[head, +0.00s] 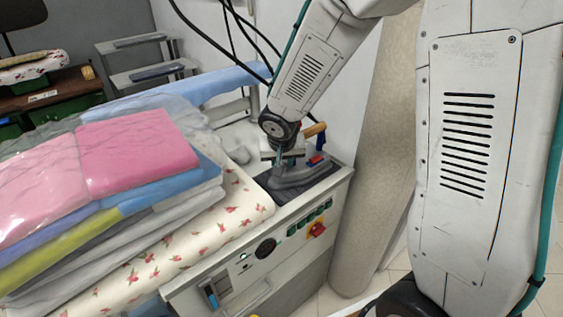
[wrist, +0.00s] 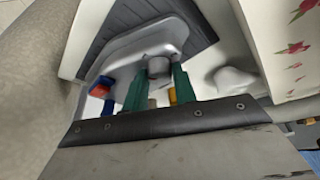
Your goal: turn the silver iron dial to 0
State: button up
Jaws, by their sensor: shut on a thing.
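The silver iron (head: 297,176) rests on a dark ribbed pad at the right end of the ironing station. It has a wooden-coloured handle (head: 315,129) and red and blue parts at its side. In the wrist view, the iron's body (wrist: 128,52) lies ahead of my gripper (wrist: 158,73). Its two green fingers stand on either side of the round grey dial (wrist: 158,66) and are shut on it. The dial's marks and setting cannot be read. In the head view, my wrist hides the dial and most of the fingers.
Folded garments in plastic (head: 120,165) are stacked on the floral ironing board (head: 225,212) to the left. A control panel with a red and yellow switch (head: 316,230) faces front. A beige roll (head: 375,170) stands close on the right. Dark cables hang behind my arm.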

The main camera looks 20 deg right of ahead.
jog(key=shift+d+n+y, duration=0.1)
jog(key=shift+n+y, duration=0.5)
jog(key=shift+n, duration=0.9)
jog(key=o, duration=1)
